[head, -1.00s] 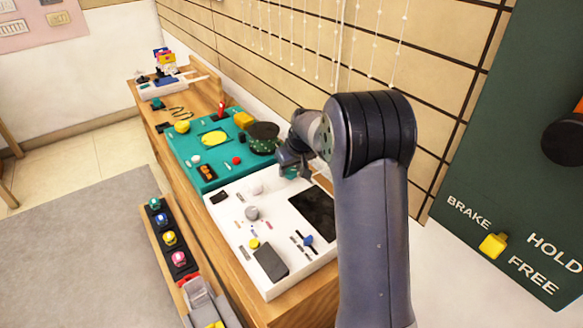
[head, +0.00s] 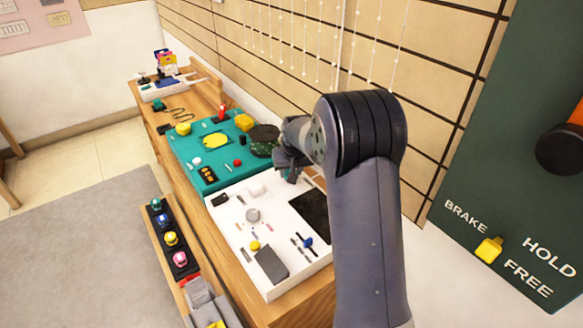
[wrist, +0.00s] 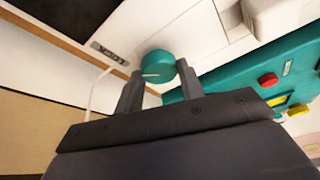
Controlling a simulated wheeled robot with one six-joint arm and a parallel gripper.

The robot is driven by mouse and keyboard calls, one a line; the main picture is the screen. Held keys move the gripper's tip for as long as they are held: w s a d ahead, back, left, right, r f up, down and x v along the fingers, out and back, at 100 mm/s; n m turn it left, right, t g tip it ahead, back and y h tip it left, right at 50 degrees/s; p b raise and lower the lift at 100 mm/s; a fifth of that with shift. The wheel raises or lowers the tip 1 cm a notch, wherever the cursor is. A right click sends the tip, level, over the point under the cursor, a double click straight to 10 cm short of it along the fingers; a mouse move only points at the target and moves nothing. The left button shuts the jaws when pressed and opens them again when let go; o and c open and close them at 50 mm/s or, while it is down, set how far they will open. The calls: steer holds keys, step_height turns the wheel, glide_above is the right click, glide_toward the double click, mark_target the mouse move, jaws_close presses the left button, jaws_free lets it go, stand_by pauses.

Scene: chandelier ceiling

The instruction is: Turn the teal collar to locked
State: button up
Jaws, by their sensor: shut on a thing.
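The teal collar (wrist: 158,66) is a round knob with a pale pointer line on its face, on the white panel (wrist: 150,22) in the wrist view. The line points toward the left finger, roughly level in the picture. A dark label (wrist: 108,52) with upside-down letters, apparently LOCK, lies just left of the collar. My gripper (wrist: 160,82) has one finger on each side of the collar and is shut on it. In the head view my gripper (head: 288,165) is at the far right corner of the white panel, and the wrist mostly hides the collar.
A teal panel (head: 190,150) with several knobs and buttons adjoins the white one. A dark screen (head: 314,210), a blue slider (head: 307,241) and a grey pad (head: 270,262) sit on the white panel. The tiled wall (head: 430,60) is close behind my arm.

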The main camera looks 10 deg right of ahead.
steer(key=m+h, duration=0.1)
steer(key=m, duration=0.3)
steer(key=shift+w+a+h, duration=0.1)
steer(key=shift+a+h, duration=0.1)
steer(key=shift+h, duration=0.2)
steer(key=shift+a+m+g+h+b, duration=0.1)
steer(key=shift+m+g+h+b, duration=0.25)
steer(key=shift+m, duration=0.9)
steer(key=shift+m+g+h+b, duration=0.25)
steer(key=shift+m+h+b, duration=0.1)
steer(key=shift+m, duration=0.9)
steer(key=o, duration=1)
steer(key=shift+r, duration=0.1)
steer(key=p+v, duration=0.1)
steer(key=v, duration=0.9)
steer(key=shift+r+p, duration=0.3)
steer(key=shift+p, duration=0.05)
steer(key=shift+a, duration=0.15)
